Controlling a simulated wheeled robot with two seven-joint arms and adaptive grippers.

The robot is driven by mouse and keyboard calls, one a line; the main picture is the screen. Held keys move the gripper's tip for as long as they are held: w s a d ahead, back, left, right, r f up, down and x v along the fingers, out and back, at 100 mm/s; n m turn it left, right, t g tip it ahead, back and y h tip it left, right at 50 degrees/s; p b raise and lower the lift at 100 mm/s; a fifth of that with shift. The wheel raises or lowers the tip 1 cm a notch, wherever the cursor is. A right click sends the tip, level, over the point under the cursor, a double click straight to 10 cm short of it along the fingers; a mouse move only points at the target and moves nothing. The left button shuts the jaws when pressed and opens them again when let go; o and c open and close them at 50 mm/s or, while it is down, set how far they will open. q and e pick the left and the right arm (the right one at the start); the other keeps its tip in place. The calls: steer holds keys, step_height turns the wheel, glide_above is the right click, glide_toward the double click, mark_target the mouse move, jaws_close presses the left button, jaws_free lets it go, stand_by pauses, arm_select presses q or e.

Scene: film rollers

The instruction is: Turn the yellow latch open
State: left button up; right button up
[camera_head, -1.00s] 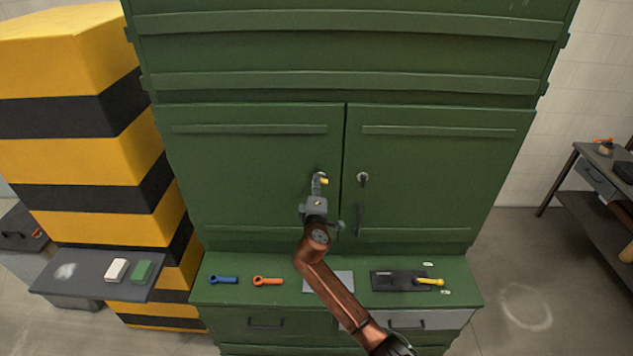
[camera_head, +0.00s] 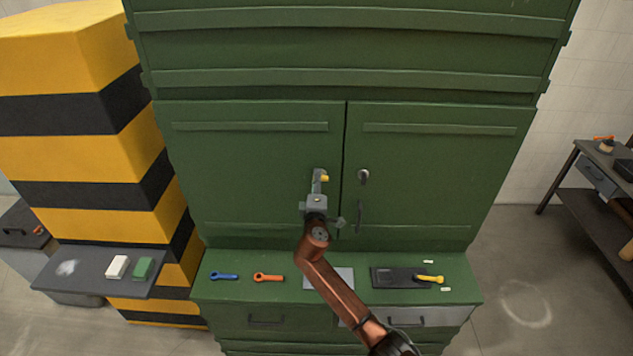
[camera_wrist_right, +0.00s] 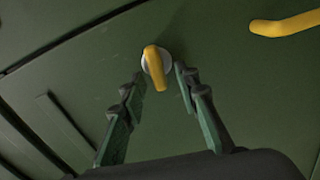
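The yellow latch (camera_wrist_right: 155,68) is a short lever on a round pale base on the green cabinet door. In the right wrist view its lever points down and slightly right. My right gripper (camera_wrist_right: 160,76) is open, with one fingertip on each side of the latch; I cannot tell whether either touches it. In the head view the gripper (camera_head: 318,183) reaches up to the left door near the centre seam, and only a small yellow part of the latch (camera_head: 325,178) shows beside it. My left gripper is not in view.
A yellow bar handle (camera_wrist_right: 287,23) shows at the upper right of the wrist view. The right door has a round lock (camera_head: 363,176). Below, the ledge carries a blue wrench (camera_head: 223,276), an orange wrench (camera_head: 268,277) and a yellow-handled tool (camera_head: 430,279). A striped pillar (camera_head: 85,120) stands left.

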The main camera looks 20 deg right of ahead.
steer(key=shift+s, duration=0.1)
steer(key=v, duration=1.2)
